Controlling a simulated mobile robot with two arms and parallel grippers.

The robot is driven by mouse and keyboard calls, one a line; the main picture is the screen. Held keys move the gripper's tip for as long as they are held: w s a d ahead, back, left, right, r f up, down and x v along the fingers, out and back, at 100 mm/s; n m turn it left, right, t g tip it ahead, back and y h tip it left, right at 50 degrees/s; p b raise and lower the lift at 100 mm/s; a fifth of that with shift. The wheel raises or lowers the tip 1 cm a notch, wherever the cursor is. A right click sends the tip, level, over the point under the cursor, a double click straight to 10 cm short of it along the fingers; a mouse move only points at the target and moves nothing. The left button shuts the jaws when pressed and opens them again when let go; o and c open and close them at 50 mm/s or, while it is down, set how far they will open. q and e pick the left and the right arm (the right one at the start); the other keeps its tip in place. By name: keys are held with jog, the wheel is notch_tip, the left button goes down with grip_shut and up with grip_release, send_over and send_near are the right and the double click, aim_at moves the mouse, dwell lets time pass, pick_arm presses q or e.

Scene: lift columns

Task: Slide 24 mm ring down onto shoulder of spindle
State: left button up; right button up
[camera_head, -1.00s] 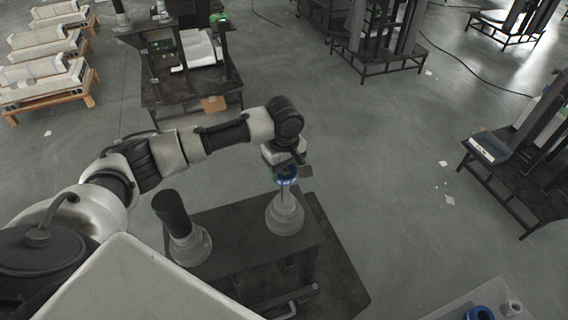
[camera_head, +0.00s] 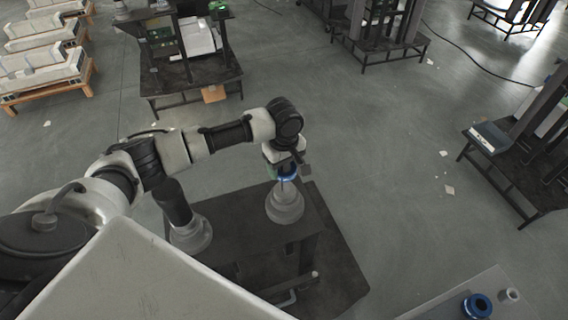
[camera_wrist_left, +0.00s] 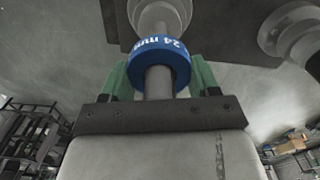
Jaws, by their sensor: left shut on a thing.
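The blue ring (camera_wrist_left: 159,57) with "24 mm" in white is between the green-lined fingers of my left gripper (camera_wrist_left: 158,80), which is shut on it. In the wrist view the ring is around the grey shaft of the spindle (camera_wrist_left: 158,18), and shaft shows on both sides of it. In the head view the ring (camera_head: 287,172) is above the wide stepped base of the spindle (camera_head: 285,207), with a short piece of shaft between. The fingers of my left gripper (camera_head: 286,166) are partly hidden by the wrist. My right gripper is out of view.
The spindle stands on a dark bench (camera_head: 245,250). Another blue ring (camera_head: 477,305) and a small pale piece (camera_head: 509,295) lie on a grey surface at bottom right.

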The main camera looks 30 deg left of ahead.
pick_arm(q)
jog(key=o, duration=1.1)
jog(key=shift+c, duration=0.2)
notch_tip(320, 180, up, 10)
jog(key=b, duration=0.3)
jog(key=shift+r, duration=0.4)
